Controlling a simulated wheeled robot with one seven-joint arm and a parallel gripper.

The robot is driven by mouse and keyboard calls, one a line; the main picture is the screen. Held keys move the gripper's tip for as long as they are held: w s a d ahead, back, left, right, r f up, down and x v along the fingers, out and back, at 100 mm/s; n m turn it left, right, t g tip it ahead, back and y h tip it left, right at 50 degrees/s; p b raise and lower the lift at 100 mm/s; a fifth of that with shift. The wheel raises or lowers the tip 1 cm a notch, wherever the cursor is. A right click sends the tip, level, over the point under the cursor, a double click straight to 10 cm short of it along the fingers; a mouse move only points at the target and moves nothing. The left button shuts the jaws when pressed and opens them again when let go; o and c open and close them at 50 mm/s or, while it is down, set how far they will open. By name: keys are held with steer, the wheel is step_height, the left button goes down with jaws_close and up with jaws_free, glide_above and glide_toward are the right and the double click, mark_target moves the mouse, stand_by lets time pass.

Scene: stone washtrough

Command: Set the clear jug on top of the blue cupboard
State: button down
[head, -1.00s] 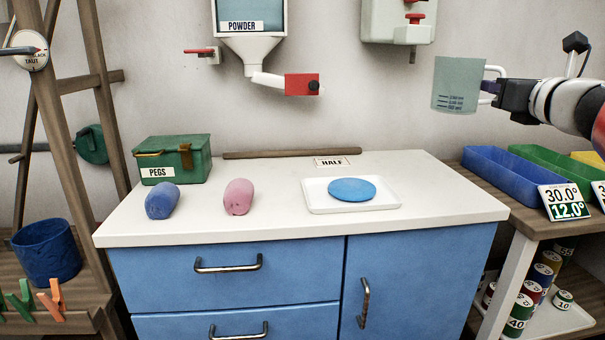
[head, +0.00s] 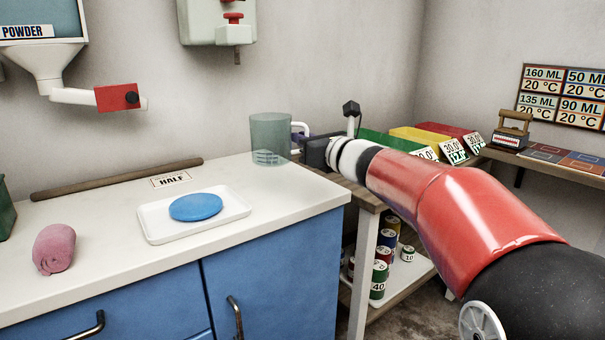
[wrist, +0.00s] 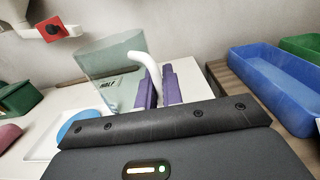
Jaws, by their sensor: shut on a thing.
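The clear jug (head: 269,140) is upright at the right back end of the white top of the blue cupboard (head: 282,283). In the wrist view the jug (wrist: 103,62) shows the white top through its wall. My gripper (head: 300,135) is shut on the jug's white handle, which shows between the purple fingers in the wrist view (wrist: 155,90). The jug's base appears at or just above the worktop; I cannot tell whether it touches.
A white tray (head: 158,228) with a blue disc (head: 196,207) is left of the jug. A pink roll (head: 54,248) and a wooden rod (head: 115,180) lie farther left. Coloured bins, with a blue bin (wrist: 268,80), stand on the shelf at right. The worktop's front right corner is clear.

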step_height(320, 180, down, 8)
steer(key=shift+r+b, duration=0.2)
steer(key=shift+b, duration=0.25)
steer(key=shift+f, duration=0.1)
steer(key=c, duration=1.5)
jaws_free()
steer(key=shift+c, duration=0.2)
